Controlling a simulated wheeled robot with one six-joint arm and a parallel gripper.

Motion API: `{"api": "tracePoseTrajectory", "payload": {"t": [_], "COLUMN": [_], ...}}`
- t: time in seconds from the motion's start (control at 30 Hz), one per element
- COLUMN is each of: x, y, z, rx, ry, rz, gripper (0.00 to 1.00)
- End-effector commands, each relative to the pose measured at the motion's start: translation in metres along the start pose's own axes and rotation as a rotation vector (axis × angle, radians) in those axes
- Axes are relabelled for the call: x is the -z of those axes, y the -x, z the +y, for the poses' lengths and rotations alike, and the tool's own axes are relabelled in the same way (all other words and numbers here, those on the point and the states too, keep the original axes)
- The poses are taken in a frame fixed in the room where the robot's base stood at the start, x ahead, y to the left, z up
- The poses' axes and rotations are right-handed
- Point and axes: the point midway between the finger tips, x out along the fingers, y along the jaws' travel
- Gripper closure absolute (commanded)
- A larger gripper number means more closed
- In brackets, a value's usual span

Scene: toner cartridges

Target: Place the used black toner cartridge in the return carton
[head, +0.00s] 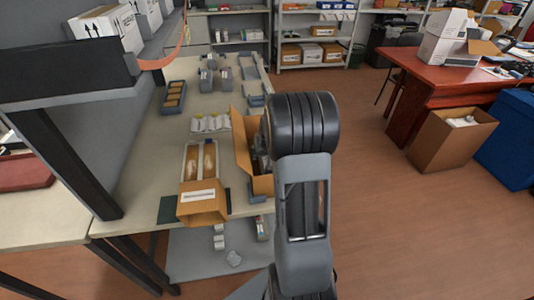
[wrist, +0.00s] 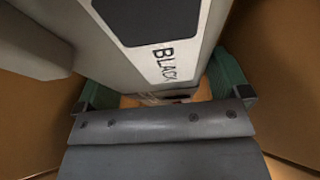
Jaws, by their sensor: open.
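The black toner cartridge (wrist: 185,66), a grey body with a dark panel and the word BLACK on a white label, fills the upper middle of the wrist view. My gripper (wrist: 160,90) is open, with one green finger on each side of the cartridge's lower end. I cannot tell whether the fingers touch it. Brown cardboard walls (wrist: 289,60) surround both, so they are inside a carton. In the head view an open brown carton (head: 242,140) stands at the table's right edge, partly hidden by my arm. The cartridge and fingers are hidden there.
White cartons (head: 106,28) sit on a shelf at the upper left. Small grey items and a dark tray (head: 173,97) lie farther back.

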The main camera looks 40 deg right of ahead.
Motion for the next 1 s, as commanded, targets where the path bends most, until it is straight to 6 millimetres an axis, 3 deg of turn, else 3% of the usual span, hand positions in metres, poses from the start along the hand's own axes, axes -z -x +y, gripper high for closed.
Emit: {"api": "tracePoseTrajectory", "payload": {"t": [0.17,0.7,1.0], "x": [0.002,0.001,0.001], "y": [0.012,0.105,0.122], "z": [0.0,0.0,0.0], "rx": [0.0,0.0,0.0], "ry": [0.0,0.0,0.0], "rz": [0.004,0.003,0.0], "gripper": [0.05,0.05,0.05]}}
